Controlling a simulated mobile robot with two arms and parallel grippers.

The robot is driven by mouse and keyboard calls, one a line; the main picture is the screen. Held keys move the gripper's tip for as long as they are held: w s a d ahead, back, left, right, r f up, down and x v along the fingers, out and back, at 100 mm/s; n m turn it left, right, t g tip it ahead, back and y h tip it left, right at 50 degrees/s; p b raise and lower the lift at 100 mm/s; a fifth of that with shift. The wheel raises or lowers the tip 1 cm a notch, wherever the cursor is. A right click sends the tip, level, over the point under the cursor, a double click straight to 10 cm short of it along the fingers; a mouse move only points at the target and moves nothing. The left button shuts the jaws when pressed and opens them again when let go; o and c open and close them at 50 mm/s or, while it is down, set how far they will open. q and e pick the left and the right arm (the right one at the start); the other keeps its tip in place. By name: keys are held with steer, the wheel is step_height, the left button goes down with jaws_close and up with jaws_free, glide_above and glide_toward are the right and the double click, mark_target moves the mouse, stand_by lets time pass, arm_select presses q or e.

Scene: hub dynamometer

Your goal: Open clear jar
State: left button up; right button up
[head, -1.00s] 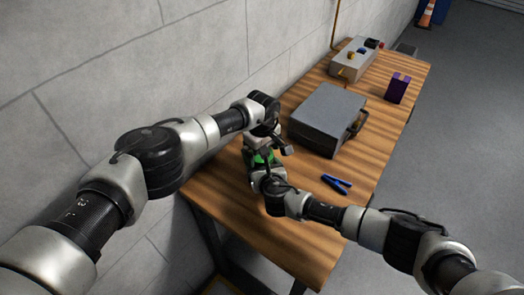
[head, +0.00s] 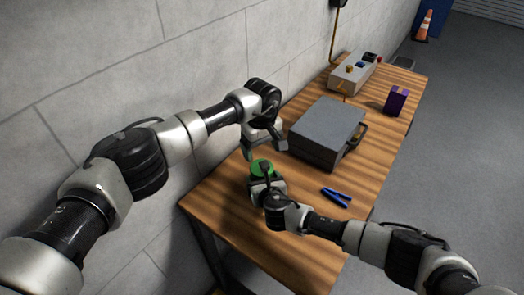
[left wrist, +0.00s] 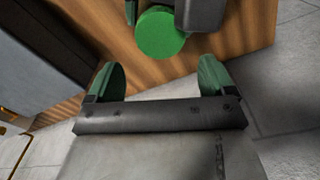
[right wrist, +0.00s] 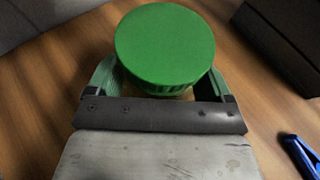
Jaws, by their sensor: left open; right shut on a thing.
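The jar's green lid (head: 262,167) shows in the head view near the front left of the wooden table. It fills the top middle of the right wrist view (right wrist: 165,45), and it shows in the left wrist view (left wrist: 160,33). A small strip of the jar body shows under the lid; the rest is hidden. My right gripper (right wrist: 160,85) is shut on the jar below the lid, one finger on each side. My left gripper (left wrist: 160,75) is open and empty, above and apart from the lid. In the head view it (head: 263,148) is just behind the lid.
A grey case (head: 327,132) lies right of the jar. Blue-handled pliers (head: 336,197) lie near the table's front edge. A purple box (head: 396,100) and a grey control box (head: 353,74) stand farther back. A block wall (head: 90,60) runs along the left.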

mark_target(262, 177)
arm_select(q)
step_height(262, 177, down, 8)
steer(key=shift+r, duration=0.25)
steer(key=c, duration=0.8)
steer(key=shift+o, duration=0.2)
steer(key=shift+n, duration=1.8)
steer(key=o, duration=1)
steer(key=shift+r, duration=0.1)
